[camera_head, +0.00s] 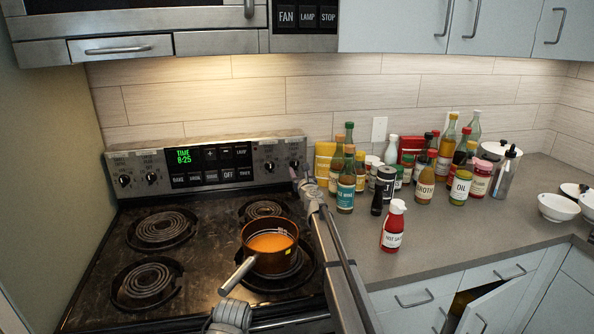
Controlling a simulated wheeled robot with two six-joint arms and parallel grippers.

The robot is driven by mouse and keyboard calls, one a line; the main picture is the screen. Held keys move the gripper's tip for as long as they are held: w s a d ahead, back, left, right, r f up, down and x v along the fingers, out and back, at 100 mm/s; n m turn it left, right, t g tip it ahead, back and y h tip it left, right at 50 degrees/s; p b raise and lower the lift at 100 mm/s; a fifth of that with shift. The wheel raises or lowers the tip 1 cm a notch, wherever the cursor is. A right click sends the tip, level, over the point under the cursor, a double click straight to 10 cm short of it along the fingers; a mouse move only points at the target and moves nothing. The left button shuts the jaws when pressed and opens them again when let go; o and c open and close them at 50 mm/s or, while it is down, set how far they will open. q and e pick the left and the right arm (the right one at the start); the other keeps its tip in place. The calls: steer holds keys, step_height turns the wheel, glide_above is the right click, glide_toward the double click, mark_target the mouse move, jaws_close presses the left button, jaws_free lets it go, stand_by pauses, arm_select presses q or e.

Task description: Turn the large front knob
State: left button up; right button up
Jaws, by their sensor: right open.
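The stove's back panel (110,160) carries two dark knobs at its left end, the outer one (125,180) and the inner one (151,177). Two more dark knobs sit at its right end, an inner one (269,166) and an outer one (294,164). I cannot tell which knob works the large front burner. My right gripper (299,177) is open, just in front of and below the outer right knob. Whether it touches that knob is too small to tell.
A copper-coloured pan (257,262) with orange contents stands on the front right burner, beside my right arm, its handle toward the front. Three coil burners are bare. A red sauce bottle (393,226) and several other bottles crowd the counter (420,254) at right.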

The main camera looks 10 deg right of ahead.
steer(key=s, duration=0.5)
steer(key=shift+s+d, duration=0.1)
steer(key=o, duration=0.3)
steer(key=shift+d+n, duration=0.1)
steer(key=shift+n, duration=0.2)
steer(key=shift+o, duration=0.6)
steer(key=shift+s+r+n, duration=0.15)
steer(key=shift+n, duration=0.25)
steer(key=s+d+r+n+y+p, duration=0.2)
steer(key=s+d+n+y, duration=0.1)
steer(key=n, duration=1.6)
steer(key=shift+s+n+g+y, duration=0.3)
steer(key=shift+s+y, duration=0.4)
steer(key=shift+s, duration=0.25)
